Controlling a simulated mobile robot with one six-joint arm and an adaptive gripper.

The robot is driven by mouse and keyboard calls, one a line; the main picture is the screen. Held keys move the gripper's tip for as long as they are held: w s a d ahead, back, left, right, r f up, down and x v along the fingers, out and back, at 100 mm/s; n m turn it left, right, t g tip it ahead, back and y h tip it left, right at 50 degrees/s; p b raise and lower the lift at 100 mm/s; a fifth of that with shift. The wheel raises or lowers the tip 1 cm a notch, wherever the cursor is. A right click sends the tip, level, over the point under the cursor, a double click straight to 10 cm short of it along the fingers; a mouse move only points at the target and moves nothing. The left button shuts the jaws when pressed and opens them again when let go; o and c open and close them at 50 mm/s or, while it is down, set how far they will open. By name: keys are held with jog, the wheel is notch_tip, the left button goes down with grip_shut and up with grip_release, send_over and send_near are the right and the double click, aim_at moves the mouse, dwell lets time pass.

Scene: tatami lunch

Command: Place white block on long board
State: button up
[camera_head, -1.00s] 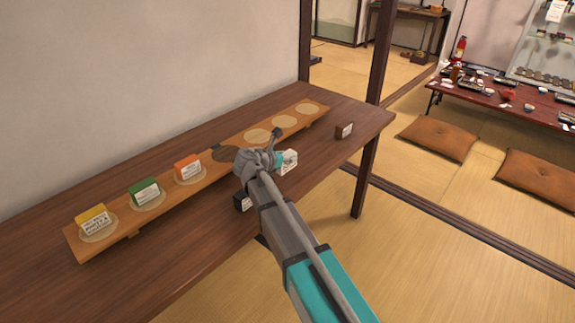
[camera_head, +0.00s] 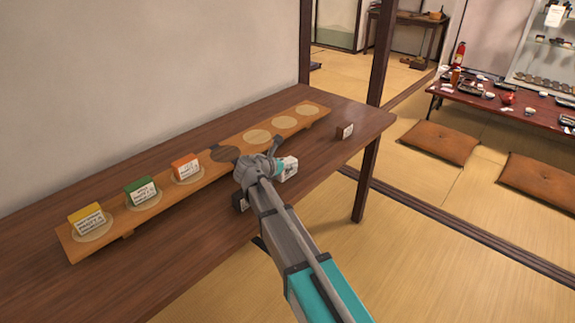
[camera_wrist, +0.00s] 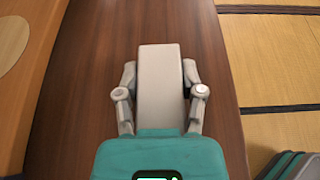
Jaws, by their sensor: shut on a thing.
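The white block (camera_head: 290,166) is at my gripper (camera_head: 276,160), over the dark wooden table right of the long board. In the wrist view the white block (camera_wrist: 160,85) lies between both fingers of my gripper (camera_wrist: 160,92), which are shut on it. I cannot tell whether it touches the table. The long board (camera_head: 205,176) runs along the table by the wall.
A dark block (camera_head: 240,201) is partly hidden behind my arm. Far-end spots on the board are empty. Cushions (camera_head: 439,142) and a low red table (camera_head: 505,103) are on the tatami at right.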

jog(key=shift+f, duration=0.2)
jog(key=o, duration=1.2)
jog(key=shift+c, duration=0.2)
jog(key=p+v, duration=0.4)
jog(key=v, duration=0.8)
jog(key=shift+s, duration=0.15)
jog(key=shift+p+v, duration=0.4)
jog(key=shift+v, duration=0.45)
jog(key=shift+f, duration=0.15)
